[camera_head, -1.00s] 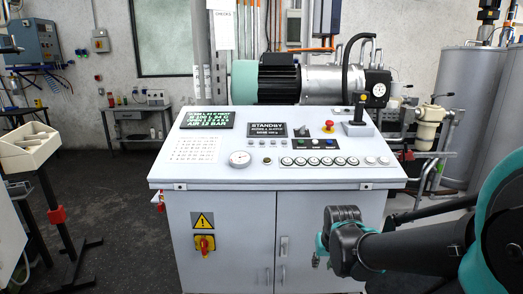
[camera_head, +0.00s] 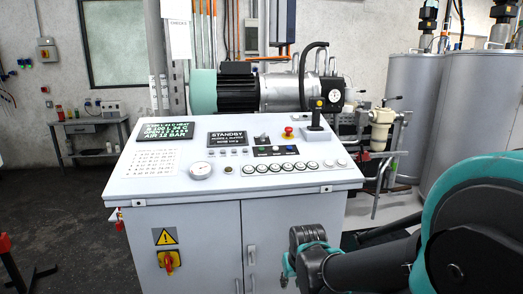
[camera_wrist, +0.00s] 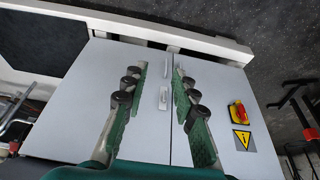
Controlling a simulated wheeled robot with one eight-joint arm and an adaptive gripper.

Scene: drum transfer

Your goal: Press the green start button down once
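The white control console (camera_head: 130,188) stands ahead with a sloping top. My gripper (camera_head: 290,264) hangs low in front of the console's cabinet doors, below the top's front edge and well away from the buttons. In the wrist view my gripper (camera_wrist: 161,75) shows two green fingers with dark rollers, spread apart with nothing between them, facing the grey doors.
A red mushroom button (camera_head: 289,131) and a joystick (camera_head: 317,115) stand near the strip. A row of round white-rimmed controls (camera_head: 290,167) and a gauge (camera_head: 200,171) lie nearer the front edge. A STANDBY display (camera_head: 229,139) is lit. A motor and pump (camera_head: 270,92) sit behind.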

